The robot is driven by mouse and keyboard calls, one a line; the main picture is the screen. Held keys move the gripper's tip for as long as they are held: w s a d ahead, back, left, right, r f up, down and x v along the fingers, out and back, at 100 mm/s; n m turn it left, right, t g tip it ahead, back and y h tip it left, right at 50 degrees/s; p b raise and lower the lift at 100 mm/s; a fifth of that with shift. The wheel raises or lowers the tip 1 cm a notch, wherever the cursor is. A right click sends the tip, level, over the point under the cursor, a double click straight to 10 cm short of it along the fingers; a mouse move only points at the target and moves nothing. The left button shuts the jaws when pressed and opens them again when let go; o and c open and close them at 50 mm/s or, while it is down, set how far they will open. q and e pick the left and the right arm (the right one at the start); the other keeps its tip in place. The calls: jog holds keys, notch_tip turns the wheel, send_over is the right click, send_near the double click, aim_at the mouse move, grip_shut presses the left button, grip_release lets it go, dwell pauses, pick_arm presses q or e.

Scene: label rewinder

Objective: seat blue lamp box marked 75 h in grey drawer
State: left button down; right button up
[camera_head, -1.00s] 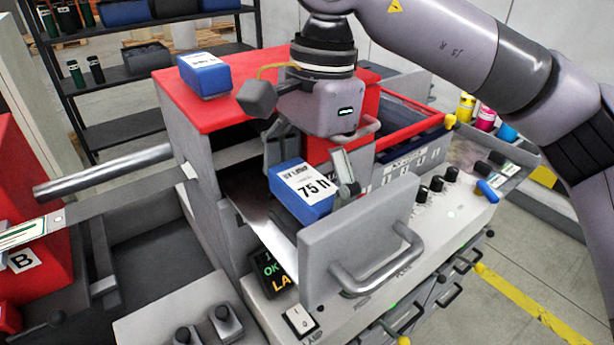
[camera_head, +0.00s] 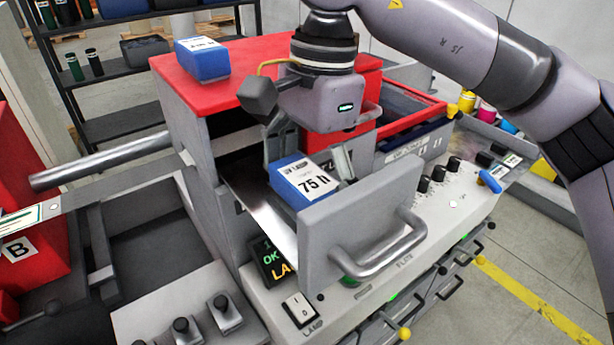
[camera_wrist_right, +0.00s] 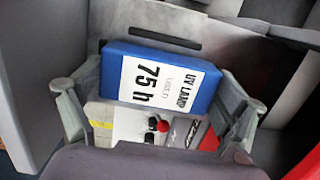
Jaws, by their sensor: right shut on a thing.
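The blue lamp box (camera_head: 303,182) with a white label reading "75 h" is between the fingers of my right gripper (camera_head: 308,170). The gripper is shut on it. The grey drawer (camera_head: 365,215), with a metal bar handle, stands pulled out of the red-topped machine. The box is over the drawer, behind its front panel, which hides the box's lower edge. I cannot tell whether the box touches the drawer floor. In the right wrist view the box (camera_wrist_right: 160,85) lies across between both fingers, its "UV LAMP 75 h" label facing the camera. My left gripper is not in view.
Another blue box (camera_head: 203,60) with a white label sits on the machine's red top (camera_head: 240,95). A red-rimmed bin (camera_head: 410,125) stands right of the gripper. Black knobs (camera_head: 438,173) and a lamp switch (camera_head: 300,310) are on the panel around the drawer.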

jog(key=o, duration=1.2)
jog(key=shift+c, duration=0.2)
